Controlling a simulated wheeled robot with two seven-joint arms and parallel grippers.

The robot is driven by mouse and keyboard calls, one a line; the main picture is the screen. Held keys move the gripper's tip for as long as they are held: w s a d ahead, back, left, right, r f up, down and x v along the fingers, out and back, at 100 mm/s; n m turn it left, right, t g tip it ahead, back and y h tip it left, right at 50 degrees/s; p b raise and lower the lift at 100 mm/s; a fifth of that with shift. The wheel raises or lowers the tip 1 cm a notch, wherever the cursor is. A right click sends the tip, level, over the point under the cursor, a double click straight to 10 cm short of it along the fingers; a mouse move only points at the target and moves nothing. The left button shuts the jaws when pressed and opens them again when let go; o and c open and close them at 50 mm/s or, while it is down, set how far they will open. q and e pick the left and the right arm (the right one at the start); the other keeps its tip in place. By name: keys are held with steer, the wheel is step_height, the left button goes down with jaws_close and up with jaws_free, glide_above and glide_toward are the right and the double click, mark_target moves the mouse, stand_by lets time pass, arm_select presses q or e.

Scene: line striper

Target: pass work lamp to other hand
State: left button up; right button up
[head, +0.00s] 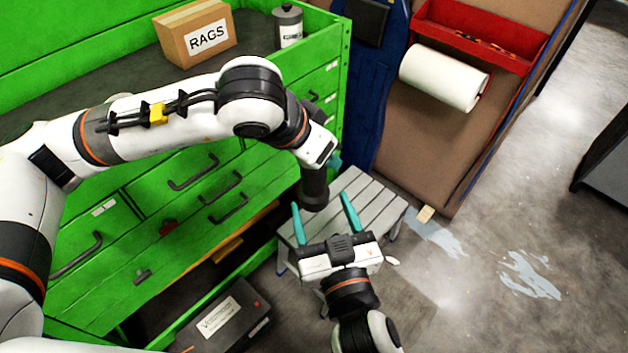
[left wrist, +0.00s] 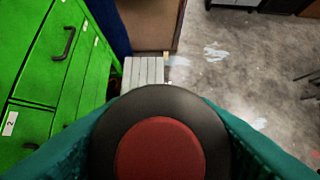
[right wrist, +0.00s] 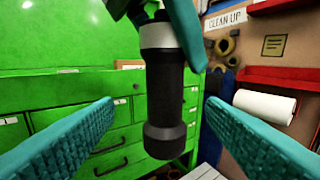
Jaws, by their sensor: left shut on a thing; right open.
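The work lamp (head: 314,188) is a dark cylinder hanging roughly upright below my left gripper (head: 333,161). My left gripper is shut on it; its fingers are mostly hidden in the head view. In the left wrist view the lamp's end shows as a black ring with a red centre (left wrist: 160,150) between the teal fingers. My right gripper (head: 319,203) is open and empty, its teal fingers pointing at the lamp. In the right wrist view the lamp (right wrist: 163,98), with a pale band near its top, stands between and beyond the open fingers; I see no contact.
A green drawer cabinet (head: 190,190) stands at the left, with a RAGS box (head: 196,33) and a grey canister (head: 288,27) on top. A grey step stool (head: 375,200) is below the grippers. A paper roll (head: 443,77) hangs behind.

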mark_target(306, 165)
steer(key=x, duration=1)
steer(key=shift+w+f, duration=0.1)
steer(key=shift+w, duration=0.1)
steer(key=shift+c, duration=0.4)
steer(key=shift+a, duration=0.15)
steer(key=c, duration=1.2)
arm_select(q)
steer(key=o, duration=1.3)
steer(key=shift+o, duration=1.4)
